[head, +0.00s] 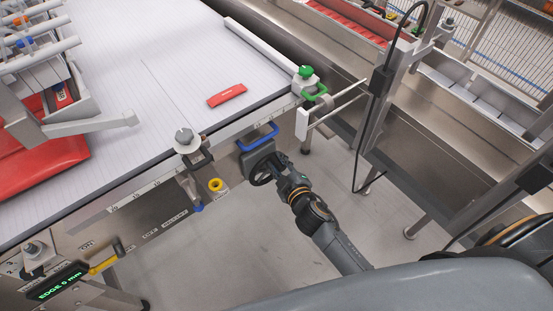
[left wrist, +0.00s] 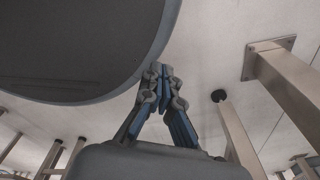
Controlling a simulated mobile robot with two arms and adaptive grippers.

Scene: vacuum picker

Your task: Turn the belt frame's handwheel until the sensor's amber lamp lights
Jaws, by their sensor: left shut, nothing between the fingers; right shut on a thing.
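My right gripper (head: 277,172) is shut on the handwheel; the exact finger contact is small and partly hidden. A dark display reading "EDGE 5 mm" (head: 57,284) shows green text at the lower left. I cannot pick out a lit amber lamp or tell which part is the sensor. My left gripper (left wrist: 162,75) is shut and empty in the left wrist view, above a pale floor; it is not in the head view.
A red packet (head: 227,95) lies on the white belt (head: 150,95). A clamp with a green knob (head: 306,72) stands at the belt's corner. A yellow ring (head: 216,185) is on the frame's side. A steel post (head: 378,110) with a cable stands to the right.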

